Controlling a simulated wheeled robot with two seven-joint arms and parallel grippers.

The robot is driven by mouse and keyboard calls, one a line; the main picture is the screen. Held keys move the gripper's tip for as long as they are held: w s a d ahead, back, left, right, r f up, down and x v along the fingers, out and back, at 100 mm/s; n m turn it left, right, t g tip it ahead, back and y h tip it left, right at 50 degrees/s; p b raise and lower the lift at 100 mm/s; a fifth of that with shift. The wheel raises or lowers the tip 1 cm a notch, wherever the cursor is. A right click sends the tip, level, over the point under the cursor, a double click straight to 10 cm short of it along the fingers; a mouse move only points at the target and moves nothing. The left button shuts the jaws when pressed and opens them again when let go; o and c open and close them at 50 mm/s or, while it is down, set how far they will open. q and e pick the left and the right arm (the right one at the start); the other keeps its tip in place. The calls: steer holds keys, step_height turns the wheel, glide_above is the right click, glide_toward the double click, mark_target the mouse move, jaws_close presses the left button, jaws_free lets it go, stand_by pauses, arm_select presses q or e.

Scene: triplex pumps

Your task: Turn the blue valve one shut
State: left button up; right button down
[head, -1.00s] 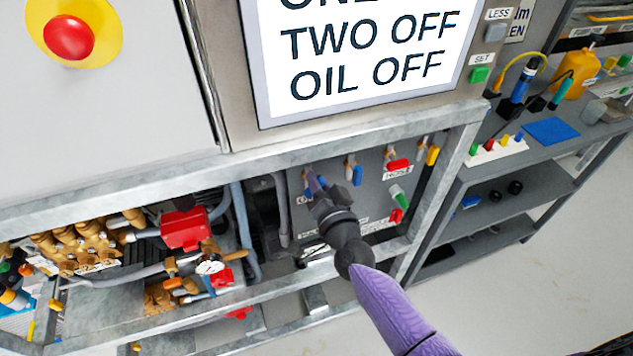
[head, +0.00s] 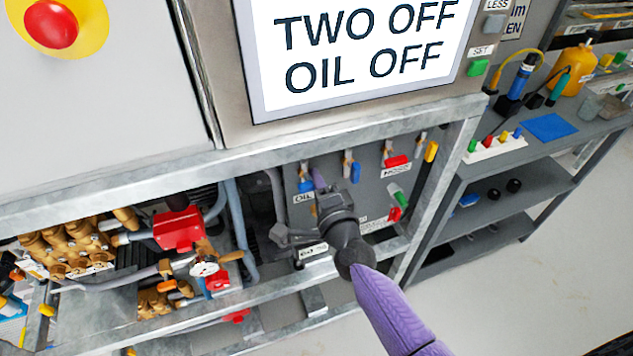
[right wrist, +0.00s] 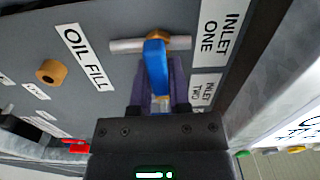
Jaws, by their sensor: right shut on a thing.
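The blue valve one handle (right wrist: 155,65) sits on a brass hub over a short grey pipe (right wrist: 125,45), beside the INLET ONE label (right wrist: 220,30). In the right wrist view it points toward my gripper and lies across the pipe. My right gripper (right wrist: 160,95) is shut on it, with a purple finger on each side. In the head view my right gripper (head: 320,182) is at the valve panel, and a blue handle (head: 305,186) shows just left of its finger. The gripper body hides part of the panel. My left gripper is not in view.
Another blue handle (head: 355,172) and a red handle (head: 397,161) stand close to the right on the panel. A metal frame rail (head: 250,152) runs above. Brass pump parts (head: 65,248) fill the left. A screen (head: 360,55) reads TWO OFF, OIL OFF.

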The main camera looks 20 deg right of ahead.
steer(key=shift+f+m, duration=0.1)
steer(key=shift+m, duration=0.3)
steer(key=c, duration=0.6)
jaws_free()
steer(key=s+p, duration=0.1)
steer(key=s, duration=0.9)
steer(key=shift+d, duration=0.15)
